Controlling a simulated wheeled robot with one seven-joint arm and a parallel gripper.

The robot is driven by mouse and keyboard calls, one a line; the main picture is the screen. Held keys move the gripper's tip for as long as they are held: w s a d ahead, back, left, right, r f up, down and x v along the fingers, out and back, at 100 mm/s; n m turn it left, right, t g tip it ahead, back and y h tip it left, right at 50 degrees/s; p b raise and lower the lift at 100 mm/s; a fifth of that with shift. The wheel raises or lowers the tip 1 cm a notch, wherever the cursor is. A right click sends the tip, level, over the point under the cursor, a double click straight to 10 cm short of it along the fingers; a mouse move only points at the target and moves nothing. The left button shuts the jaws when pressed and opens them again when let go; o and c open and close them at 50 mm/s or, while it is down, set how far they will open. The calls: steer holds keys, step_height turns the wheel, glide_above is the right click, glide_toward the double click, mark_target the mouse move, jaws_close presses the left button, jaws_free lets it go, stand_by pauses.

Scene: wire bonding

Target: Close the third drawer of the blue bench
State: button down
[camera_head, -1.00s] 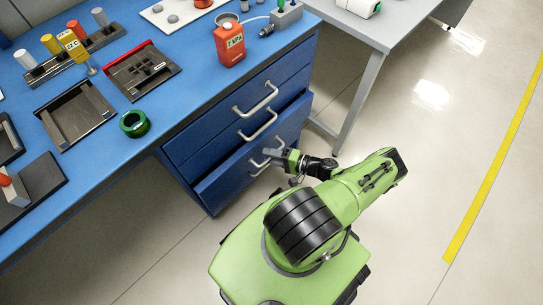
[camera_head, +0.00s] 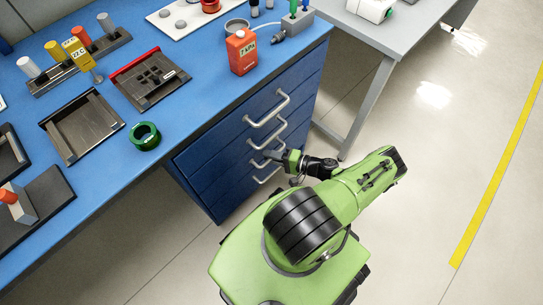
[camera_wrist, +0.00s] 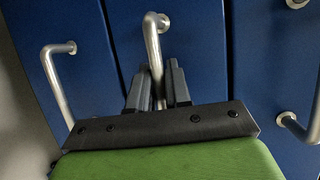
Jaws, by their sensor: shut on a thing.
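The blue bench (camera_head: 110,208) has a stack of blue drawers at its right end, each with a pale metal bar handle. The third drawer (camera_head: 228,181) looks flush, or nearly so, with the drawers above it. My gripper (camera_head: 273,155) is at its front, shut on that drawer's handle. In the wrist view the two dark fingers (camera_wrist: 157,88) are on either side of the handle bar (camera_wrist: 153,38). The lower part of the bar is hidden behind the gripper body. My arm partly covers the lower drawers in the head view.
A neighbouring handle (camera_wrist: 60,82) stands to the left in the wrist view, another (camera_wrist: 301,128) to the right. A red bottle (camera_head: 241,53) and a green tape roll (camera_head: 145,136) are on the bench top. A grey table (camera_head: 385,38) stands at right. The floor beyond my arm is clear.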

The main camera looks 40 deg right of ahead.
steer(key=shift+r, duration=0.1)
steer(key=c, duration=1.1)
jaws_free()
steer(key=shift+w, duration=0.1)
steer(key=shift+c, duration=0.2)
steer(key=v, duration=1.5)
steer(key=shift+s+p, duration=0.35)
steer(key=shift+s, duration=0.05)
steer(key=shift+d, duration=0.2)
